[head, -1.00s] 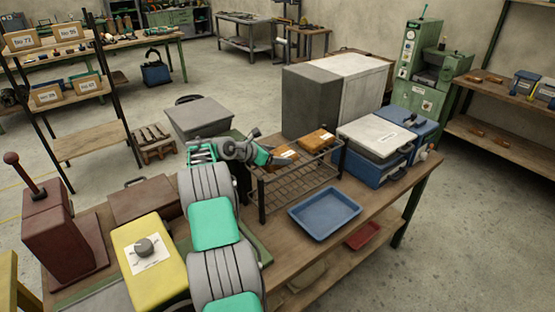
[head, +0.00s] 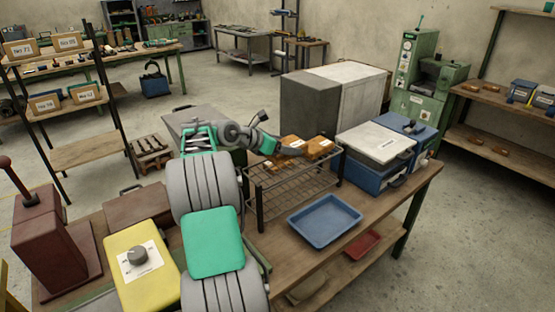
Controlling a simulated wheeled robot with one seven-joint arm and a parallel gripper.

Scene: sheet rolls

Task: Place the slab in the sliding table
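Two orange-brown slabs with white labels are at the dark wire rack (head: 300,185) on the workbench. The left slab (head: 292,140) is at my gripper (head: 288,150), just above the rack's far side. The fingers overlap the slab's near side and seem shut on it, though they are small and partly hidden. The right slab (head: 318,147) lies on top of the rack, close beside the left one. I cannot tell which part of the scene is the sliding table.
A blue tray (head: 325,221) lies right of the rack. Blue cases (head: 376,150) stand behind it. A yellow box with a knob (head: 142,262) and a dark red press (head: 45,245) stand at the left. A large grey cabinet (head: 335,98) rises behind the rack.

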